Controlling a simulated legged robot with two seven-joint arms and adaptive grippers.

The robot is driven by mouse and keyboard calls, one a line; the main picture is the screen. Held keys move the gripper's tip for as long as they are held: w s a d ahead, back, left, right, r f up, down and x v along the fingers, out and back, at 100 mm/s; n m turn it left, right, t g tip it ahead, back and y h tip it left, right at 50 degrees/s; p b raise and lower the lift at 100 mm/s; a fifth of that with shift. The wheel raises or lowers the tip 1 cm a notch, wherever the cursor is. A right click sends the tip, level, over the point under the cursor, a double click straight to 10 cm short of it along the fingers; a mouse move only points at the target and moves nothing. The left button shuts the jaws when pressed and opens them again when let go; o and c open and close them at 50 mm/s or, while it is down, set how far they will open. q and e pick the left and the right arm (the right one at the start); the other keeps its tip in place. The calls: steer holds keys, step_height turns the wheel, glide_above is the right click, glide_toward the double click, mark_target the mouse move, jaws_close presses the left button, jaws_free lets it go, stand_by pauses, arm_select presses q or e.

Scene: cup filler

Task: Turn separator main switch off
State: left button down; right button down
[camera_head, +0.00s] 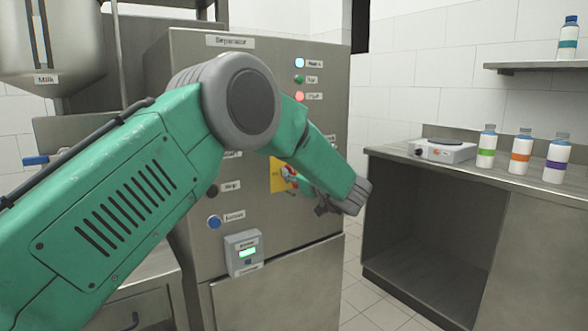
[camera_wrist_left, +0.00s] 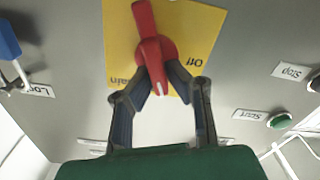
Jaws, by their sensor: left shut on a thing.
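The separator (camera_head: 240,70) is a tall grey metal cabinet with a "Separator" label. Its main switch is a red rotary handle (camera_wrist_left: 149,45) on a yellow plate (camera_wrist_left: 190,25), marked "Off" and "Main" in the left wrist view. In the head view the yellow plate (camera_head: 277,176) is partly hidden behind my left arm. My left gripper (camera_wrist_left: 161,84) has its two fingers on either side of the handle's lower end and is shut on it. The handle's longer end points up and slightly left in the left wrist view. My right gripper is in neither view.
At right, a counter (camera_head: 400,152) holds a hot plate (camera_head: 442,150) and several bottles (camera_head: 521,150). A milk tank (camera_head: 60,50) hangs at left.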

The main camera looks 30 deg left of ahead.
arm_select(q)
steer(key=n, duration=0.3)
steer(key=shift+s+a+f+b, duration=0.1)
steer(key=shift+a+f+b, duration=0.1)
steer(key=shift+b, duration=0.1)
steer(key=n+b, duration=0.1)
steer(key=n, duration=0.2)
steer(key=shift+s+f+n, duration=0.1)
steer(key=shift+f+n, duration=0.05)
steer(key=shift+n, duration=0.15)
steer(key=n+b, duration=0.2)
steer(key=n, duration=0.1)
steer(key=shift+f+b, duration=0.2)
steer(key=shift+b, duration=0.15)
steer(key=shift+f+n+b, duration=0.1)
steer(key=shift+n+b, duration=1.1)
steer(key=shift+n, duration=0.7)
steer(key=c, duration=1.6)
jaws_free()
steer(key=shift+a+f, duration=0.1)
steer(key=shift+a, duration=0.05)
